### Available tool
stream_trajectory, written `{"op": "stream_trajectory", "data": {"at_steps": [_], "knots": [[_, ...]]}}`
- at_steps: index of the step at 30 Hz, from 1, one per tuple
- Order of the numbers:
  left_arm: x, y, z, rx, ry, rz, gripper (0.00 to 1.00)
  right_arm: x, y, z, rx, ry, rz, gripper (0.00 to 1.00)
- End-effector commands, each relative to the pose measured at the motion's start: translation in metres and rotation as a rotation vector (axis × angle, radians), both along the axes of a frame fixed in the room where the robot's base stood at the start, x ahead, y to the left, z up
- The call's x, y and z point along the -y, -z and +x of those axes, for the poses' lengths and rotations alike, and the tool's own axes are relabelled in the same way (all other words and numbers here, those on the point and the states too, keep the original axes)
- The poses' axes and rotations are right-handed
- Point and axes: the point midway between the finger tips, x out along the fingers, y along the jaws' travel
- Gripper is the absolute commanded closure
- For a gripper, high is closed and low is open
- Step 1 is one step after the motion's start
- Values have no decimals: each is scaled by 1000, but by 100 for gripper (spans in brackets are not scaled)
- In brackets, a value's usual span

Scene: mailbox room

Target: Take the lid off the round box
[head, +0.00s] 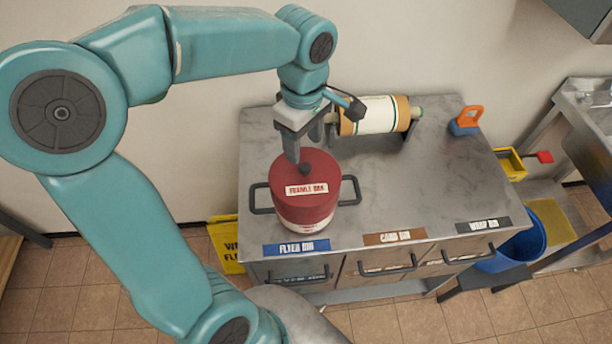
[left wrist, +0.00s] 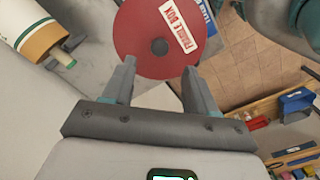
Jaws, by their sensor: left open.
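The round box (head: 308,222) stands upright on the left part of the grey counter, with a dark handle at each side. Its red lid (head: 318,172) is on it, bearing a "FRAGILE BOX" label and a small dark knob (head: 305,169). In the left wrist view the lid (left wrist: 140,32) and knob (left wrist: 159,46) lie just beyond the fingertips. My left gripper (head: 300,160) is above the lid, close to the knob. It is open, its two fingers (left wrist: 160,75) apart with nothing between them. I cannot tell whether a fingertip touches the lid. My right gripper is not in view.
The counter (head: 430,180) has drawers labelled in blue, brown and black along its front. A paper roll on a holder (head: 375,115) stands behind the box. A blue and orange object (head: 467,120) sits at the back right. The counter's right half is mostly clear.

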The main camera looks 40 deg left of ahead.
Motion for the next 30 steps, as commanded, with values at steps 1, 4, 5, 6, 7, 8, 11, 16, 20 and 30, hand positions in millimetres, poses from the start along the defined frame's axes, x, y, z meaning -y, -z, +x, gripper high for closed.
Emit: {"op": "stream_trajectory", "data": {"at_steps": [1,4,5,6,7,8,11,16,20,30], "knots": [[0,7,0,-2,-1,0,43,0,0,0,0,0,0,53],[0,14,0,0,-1,-1,43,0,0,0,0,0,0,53],[0,16,1,0,-1,-1,43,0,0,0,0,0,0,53],[0,18,1,-2,-1,-1,43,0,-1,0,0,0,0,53],[0,21,1,-3,-1,-1,43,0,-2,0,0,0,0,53],[0,25,1,-4,-1,-1,43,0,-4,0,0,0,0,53],[1,41,3,-7,-1,-1,43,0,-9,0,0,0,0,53],[0,64,5,-3,-1,-1,43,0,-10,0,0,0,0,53],[0,68,5,1,-1,-1,43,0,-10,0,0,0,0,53],[0,68,5,1,-1,-1,100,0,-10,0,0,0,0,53]]}}
